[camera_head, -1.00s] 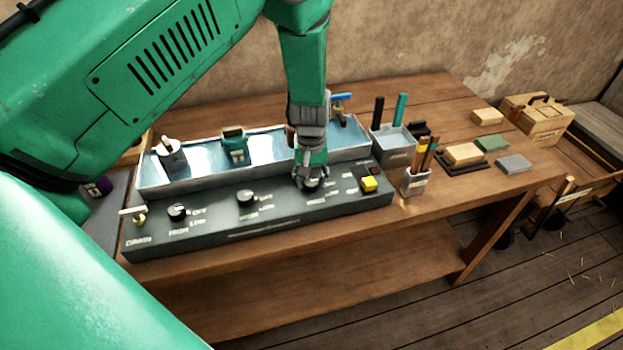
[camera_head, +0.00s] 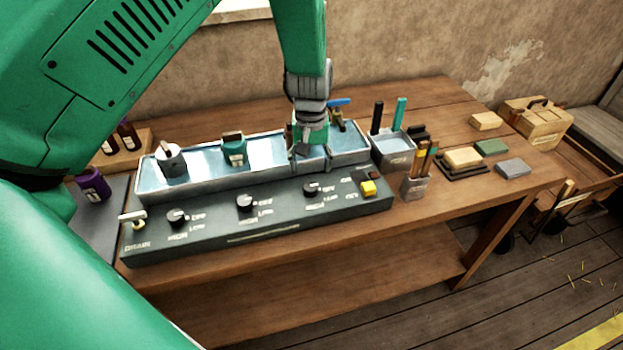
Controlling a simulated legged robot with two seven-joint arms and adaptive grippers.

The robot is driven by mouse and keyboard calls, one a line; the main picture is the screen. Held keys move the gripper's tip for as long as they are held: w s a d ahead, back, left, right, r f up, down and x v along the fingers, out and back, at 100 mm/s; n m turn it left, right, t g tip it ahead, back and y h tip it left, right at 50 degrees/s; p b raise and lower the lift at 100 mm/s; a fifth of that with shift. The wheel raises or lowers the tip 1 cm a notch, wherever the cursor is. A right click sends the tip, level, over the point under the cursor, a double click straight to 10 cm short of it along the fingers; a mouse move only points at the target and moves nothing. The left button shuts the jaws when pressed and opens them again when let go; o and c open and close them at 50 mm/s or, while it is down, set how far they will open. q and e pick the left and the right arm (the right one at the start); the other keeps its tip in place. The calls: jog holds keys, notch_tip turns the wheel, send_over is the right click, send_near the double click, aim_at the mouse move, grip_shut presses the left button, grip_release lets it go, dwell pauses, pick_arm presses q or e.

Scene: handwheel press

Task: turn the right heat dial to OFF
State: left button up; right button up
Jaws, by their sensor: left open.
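The right heat dial (camera_head: 311,189) is a black round knob on the dark control panel (camera_head: 232,238) in front of the water trough. Small white labels stand to its right and below it. Its pale mark seems to face right, towards the OFF label, but it is too small to be sure. My left gripper (camera_head: 308,157) points down above the trough, behind the dial and clear of it. It is open and appears empty; its fingertips are small and partly blurred. My right gripper is out of view.
The middle dial (camera_head: 245,204) and left dial (camera_head: 177,217) share the panel. The metal trough (camera_head: 203,183) holds a grey pot and a teal one. Holders with tools (camera_head: 394,148) stand right of it.

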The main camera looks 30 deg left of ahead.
aim_at(311, 185)
pick_arm(q)
jog(key=shift+r, duration=2.25)
